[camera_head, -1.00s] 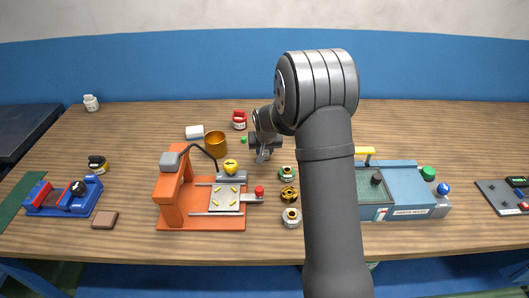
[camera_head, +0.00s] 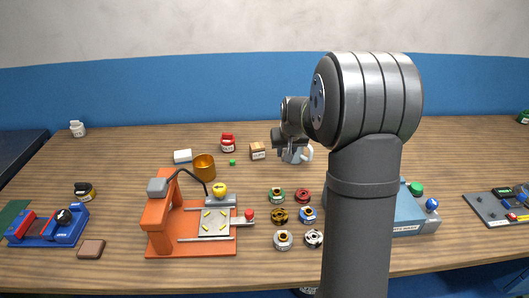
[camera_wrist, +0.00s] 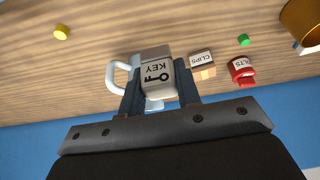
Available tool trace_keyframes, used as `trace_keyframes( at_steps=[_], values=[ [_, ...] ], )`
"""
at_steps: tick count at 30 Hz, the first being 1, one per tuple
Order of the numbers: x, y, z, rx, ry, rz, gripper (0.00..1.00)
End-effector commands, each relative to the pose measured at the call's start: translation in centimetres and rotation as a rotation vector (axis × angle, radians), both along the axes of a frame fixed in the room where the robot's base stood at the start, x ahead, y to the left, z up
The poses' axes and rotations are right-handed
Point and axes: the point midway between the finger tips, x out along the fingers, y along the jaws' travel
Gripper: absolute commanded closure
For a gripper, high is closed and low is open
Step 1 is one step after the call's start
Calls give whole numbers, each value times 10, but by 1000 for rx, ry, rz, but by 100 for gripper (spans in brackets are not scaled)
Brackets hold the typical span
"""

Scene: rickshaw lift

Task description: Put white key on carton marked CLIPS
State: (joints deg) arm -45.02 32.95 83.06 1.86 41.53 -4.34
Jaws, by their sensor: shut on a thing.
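The small brown carton marked CLIPS (camera_head: 258,151) stands just left of my gripper. It also shows in the wrist view (camera_wrist: 203,64), beside the mug and apart from it. The mug's underside is hidden.
A red jar (camera_head: 228,143), a green bit (camera_head: 232,162) and an orange-brown cup (camera_head: 204,167) stand left of the carton. Several spools (camera_head: 280,215) stand in front. An orange press (camera_head: 160,215) is at front left. My arm hides part of a blue parts washer (camera_head: 415,220).

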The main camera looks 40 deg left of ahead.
Motion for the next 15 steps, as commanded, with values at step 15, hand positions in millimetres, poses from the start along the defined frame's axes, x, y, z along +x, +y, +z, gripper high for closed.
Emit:
trace_keyframes(
  at_steps=[15],
  values=[
    [86, 66, 50, 1, -2, -51, 92]
  ],
)
